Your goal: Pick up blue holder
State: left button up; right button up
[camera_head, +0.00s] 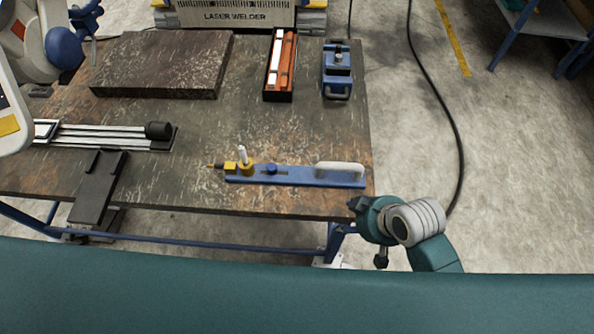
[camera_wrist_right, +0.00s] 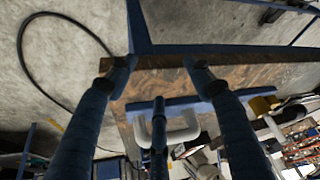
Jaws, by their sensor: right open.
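A long blue holder (camera_head: 298,177) lies near the front edge of the table. It has a white handle (camera_head: 340,169) at its right end, and a yellow piece with a white-tipped post at its left end. In the right wrist view the blue bar (camera_wrist_right: 203,100) and white handle (camera_wrist_right: 184,135) show beyond the fingers. My right gripper (camera_head: 354,206) is open and empty, beside the table's front right corner, just right of and nearer than the handle. It appears apart from the holder. The wrist view shows its fingers (camera_wrist_right: 158,72) spread. My left gripper is not in view.
The table (camera_head: 240,120) also carries a dark slab (camera_head: 163,64), a black tray with orange and white items (camera_head: 281,66), a smaller blue device (camera_head: 338,70) and a railed fixture (camera_head: 105,136). A black cable (camera_head: 452,130) lies on open floor to the right.

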aim_at(332, 163)
jog(key=w+a+r+n+g+y+p, duration=0.1)
jog(key=w+a+r+n+g+y, duration=0.1)
jog(key=w+r+n, duration=1)
jog(key=x, duration=0.2)
jog(key=p+x, duration=0.1)
jog(key=x, duration=0.2)
jog(key=shift+w+f, duration=0.25)
jog(key=shift+w, duration=0.05)
jog(key=shift+a+f+p, duration=0.2)
jog(key=shift+f+p, duration=0.05)
jog(key=shift+p, duration=0.2)
jog(key=p+x, duration=0.1)
jog(key=x, duration=0.2)
jog(key=shift+w+f, duration=0.15)
jog(key=shift+f, duration=0.1)
jog(key=shift+w+a+f+p, duration=0.1)
jog(key=shift+a+f+p, duration=0.2)
jog(key=shift+f, duration=0.25)
jog(key=shift+d, duration=0.1)
grip_shut()
jog(key=shift+w+r, duration=0.15)
